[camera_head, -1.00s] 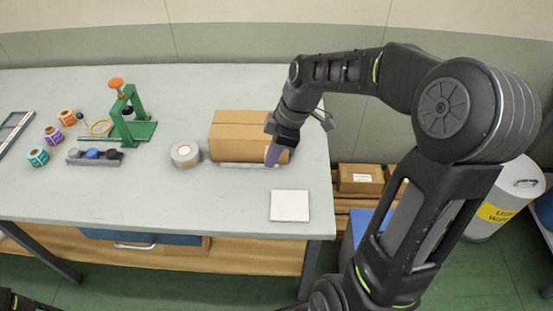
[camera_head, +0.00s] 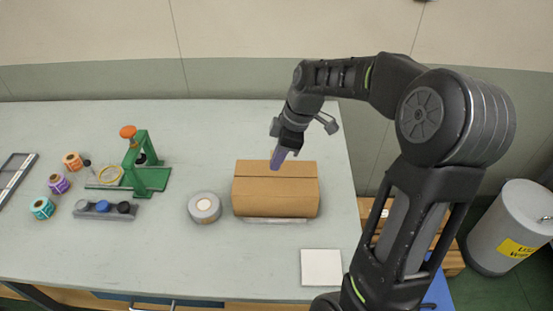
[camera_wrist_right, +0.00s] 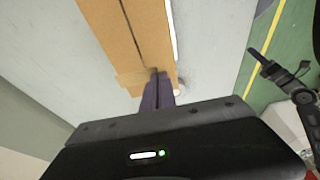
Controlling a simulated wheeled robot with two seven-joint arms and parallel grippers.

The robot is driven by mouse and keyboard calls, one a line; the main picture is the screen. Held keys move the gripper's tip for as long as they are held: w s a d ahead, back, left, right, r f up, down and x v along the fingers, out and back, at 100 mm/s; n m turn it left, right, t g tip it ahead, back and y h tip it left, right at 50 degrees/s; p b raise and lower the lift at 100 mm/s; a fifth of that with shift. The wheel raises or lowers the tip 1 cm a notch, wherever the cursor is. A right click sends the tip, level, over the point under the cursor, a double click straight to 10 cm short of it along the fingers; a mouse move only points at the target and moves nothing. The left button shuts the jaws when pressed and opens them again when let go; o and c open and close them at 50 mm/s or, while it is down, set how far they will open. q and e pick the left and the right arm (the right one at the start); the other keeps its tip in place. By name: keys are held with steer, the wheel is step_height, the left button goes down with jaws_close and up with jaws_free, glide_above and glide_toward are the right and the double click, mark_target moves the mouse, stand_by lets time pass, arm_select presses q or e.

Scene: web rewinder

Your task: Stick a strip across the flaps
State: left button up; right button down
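A closed cardboard box (camera_head: 276,198) lies on the grey table, with a lengthwise seam between its top flaps. The seam also shows on the box in the right wrist view (camera_wrist_right: 138,30). My right gripper (camera_head: 278,162) points down over the far edge of the box top, near its middle. Its purple fingers are together in the right wrist view (camera_wrist_right: 157,88). A short tan strip (camera_wrist_right: 132,79) is at the fingertips and sticks out sideways; whether it touches the box is unclear. A dark gripper, probably my left (camera_wrist_right: 280,75), is at the right of the wrist view; its opening is unclear.
A grey tape roll (camera_head: 205,208) lies just left of the box. A white square (camera_head: 321,267) lies at the front right. A green press (camera_head: 147,165), a tray with round pieces (camera_head: 104,209) and coloured rolls (camera_head: 60,183) stand farther left. The table behind the box is clear.

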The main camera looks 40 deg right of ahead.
mark_target(273, 187)
steer(key=shift+f, duration=0.1)
steer(key=shift+f+b, duration=1.9)
steer(key=shift+f, duration=1.2)
steer(key=shift+f+b, duration=0.3)
steer(key=shift+f, duration=0.05)
steer(key=c, duration=2.2)
jaws_free()
steer(key=shift+c, duration=1)
jaws_free()
step_height(273, 187, up, 7)
steer(key=p, duration=0.4)
steer(key=shift+o, duration=0.2)
